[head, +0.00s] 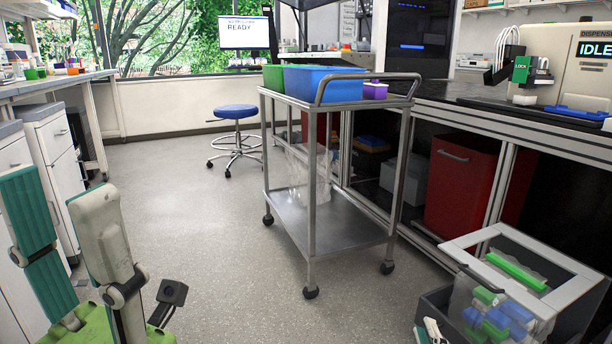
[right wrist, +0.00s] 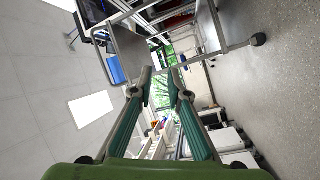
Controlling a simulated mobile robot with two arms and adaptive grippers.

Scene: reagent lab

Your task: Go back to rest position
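My left gripper (head: 52,186) stands at the lower left of the head view. Its two teal-padded fingers point up and stand apart, with nothing visible between them. In the right wrist view my right gripper (right wrist: 161,78) reaches in from the bottom. Its teal-padded fingers are apart at the tips and hold nothing. In the head view only a small pale part, apparently of my right gripper, shows at the bottom edge beside the waste box (head: 575,288); the rest is out of frame.
A steel cart (head: 318,222) carrying a blue bin (head: 325,83) stands ahead in the centre. A blue stool (head: 236,111) stands behind it. White cabinets (head: 47,143) line the left, and a dark counter (head: 470,108) runs along the right. The floor left of the cart is clear.

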